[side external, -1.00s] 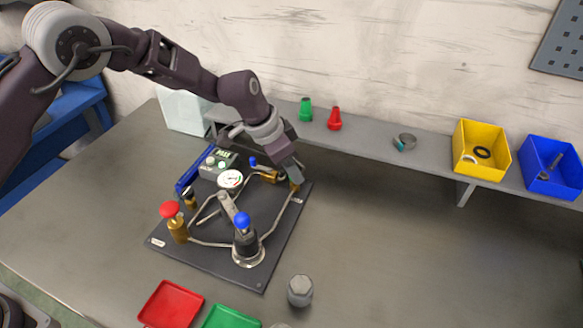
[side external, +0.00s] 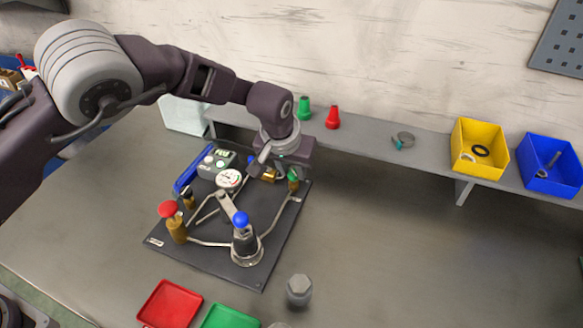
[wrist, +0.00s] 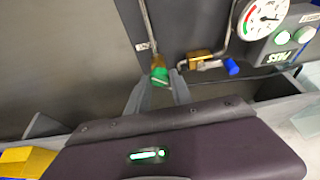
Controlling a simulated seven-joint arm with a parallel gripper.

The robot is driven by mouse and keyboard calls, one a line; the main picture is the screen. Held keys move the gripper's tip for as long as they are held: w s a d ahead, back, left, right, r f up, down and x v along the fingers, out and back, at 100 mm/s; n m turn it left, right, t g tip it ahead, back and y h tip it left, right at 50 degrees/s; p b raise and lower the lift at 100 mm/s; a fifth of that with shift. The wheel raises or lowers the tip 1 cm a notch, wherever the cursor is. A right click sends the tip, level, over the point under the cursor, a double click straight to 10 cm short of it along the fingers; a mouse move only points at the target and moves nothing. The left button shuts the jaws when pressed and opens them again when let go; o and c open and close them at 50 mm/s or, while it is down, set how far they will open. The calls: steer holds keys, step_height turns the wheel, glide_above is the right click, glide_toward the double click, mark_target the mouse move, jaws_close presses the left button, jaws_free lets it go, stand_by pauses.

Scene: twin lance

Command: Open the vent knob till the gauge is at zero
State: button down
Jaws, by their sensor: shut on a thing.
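My gripper (wrist: 160,85) is shut on a small green knob (wrist: 160,76) on a brass valve at the back right corner of the black panel. The green knob (side external: 293,177) also shows in the side view, under my wrist. The white round gauge (side external: 229,179) sits near the back of the panel. The gauge (wrist: 265,17) is closer in the wrist view, with a dark needle and a red mark; I cannot read its exact value. A blue knob (wrist: 231,66) on a brass fitting is beside my fingers, apart from them.
The panel also carries a red knob (side external: 169,209), a blue-topped lever (side external: 241,219) and pipes. Red (side external: 171,303) and green (side external: 231,317) trays lie in front. Yellow (side external: 481,150) and blue (side external: 550,165) bins stand on the shelf.

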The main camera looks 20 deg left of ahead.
steer(key=n+y, duration=0.1)
steer(key=n, duration=0.3)
steer(key=shift+d+f+n+y, duration=0.1)
steer(key=shift+d+n+y, duration=0.1)
steer(key=shift+n+y, duration=0.15)
steer(key=shift+w+d+n+g+y, duration=0.1)
steer(key=shift+n+g+y, duration=0.25)
steer(key=shift+n, duration=0.65)
steer(key=shift+n+g+y, duration=0.25)
steer(key=shift+n+y, duration=0.15)
steer(key=shift+n, duration=0.55)
steer(key=c, duration=1.1)
jaws_free()
steer(key=shift+c, duration=0.2)
steer(key=v, duration=0.7)
